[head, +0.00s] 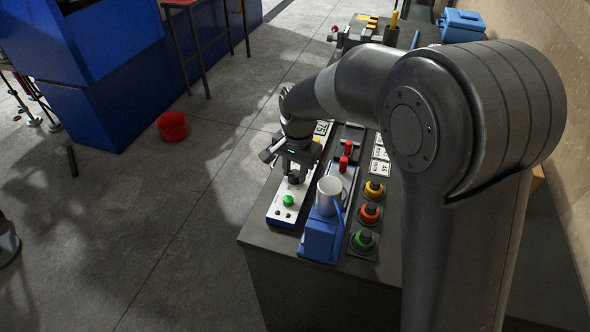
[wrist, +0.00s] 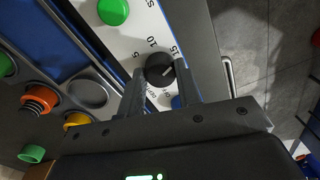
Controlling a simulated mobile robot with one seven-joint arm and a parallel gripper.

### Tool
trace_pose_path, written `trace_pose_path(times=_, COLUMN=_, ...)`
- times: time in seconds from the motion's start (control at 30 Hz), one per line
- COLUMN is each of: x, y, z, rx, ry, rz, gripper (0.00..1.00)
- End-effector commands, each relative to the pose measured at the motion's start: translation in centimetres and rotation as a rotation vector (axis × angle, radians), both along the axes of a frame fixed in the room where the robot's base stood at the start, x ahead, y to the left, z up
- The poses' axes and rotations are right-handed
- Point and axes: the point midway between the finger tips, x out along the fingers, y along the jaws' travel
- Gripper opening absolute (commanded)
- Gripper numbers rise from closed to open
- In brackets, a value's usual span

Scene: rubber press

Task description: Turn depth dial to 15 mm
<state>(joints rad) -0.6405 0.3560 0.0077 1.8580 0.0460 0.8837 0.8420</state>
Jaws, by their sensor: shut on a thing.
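The depth dial (wrist: 158,68) is a round black knob on a white panel (wrist: 121,45) with printed numbers 5, 10 and 15 around it. A pale pointer mark shows on its right side, below the 15; its exact reading is hard to tell. My gripper (wrist: 160,78) has one finger on each side of the knob and is shut on it. In the head view, my gripper (head: 294,175) points down over the white panel (head: 278,216), behind a green button (head: 288,201). The dial is mostly hidden there by the fingers.
Yellow, orange and green buttons (head: 369,213) line the bench further right. A red bucket (head: 172,126) is on the floor; the floor left of the bench is open.

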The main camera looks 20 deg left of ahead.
Motion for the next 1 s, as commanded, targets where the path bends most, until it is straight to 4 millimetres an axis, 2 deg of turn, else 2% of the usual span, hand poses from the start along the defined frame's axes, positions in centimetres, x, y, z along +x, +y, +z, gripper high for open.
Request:
trace_pose_path(times=0.4, x=0.13, y=0.09, z=0.16, rx=0.004, ry=-0.006, rz=-0.006, gripper=0.09)
trace_pose_path(times=0.43, x=0.14, y=0.09, z=0.16, rx=0.004, ry=-0.006, rz=-0.006, gripper=0.33)
trace_pose_path(times=0.6, x=0.09, y=0.05, z=0.10, rx=0.002, ry=-0.003, rz=-0.006, gripper=0.47)
trace_pose_path(times=0.7, x=0.07, y=0.04, z=0.07, rx=0.001, ry=-0.003, rz=-0.006, gripper=0.53)
trace_pose_path(times=1.0, x=0.05, y=-0.01, z=0.58, rx=0.002, ry=-0.002, rz=-0.006, gripper=0.53)
